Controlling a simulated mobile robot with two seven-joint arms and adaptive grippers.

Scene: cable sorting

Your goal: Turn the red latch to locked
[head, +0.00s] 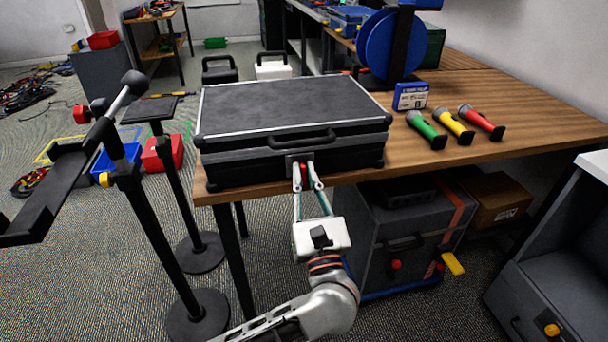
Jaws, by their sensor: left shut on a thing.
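A black flight case (290,112) with silver edging lies closed on the wooden table. Its handle (301,140) is on the front face. The red latch (302,172) sits below the handle on a grey plate, mostly covered by my fingers. My left gripper (307,178) comes up from below and is shut on the red latch. The fingers hide which way the latch is turned. My right gripper is not in view.
A grey case (400,240) stands under the table. Black stands (165,230) rise at the left.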

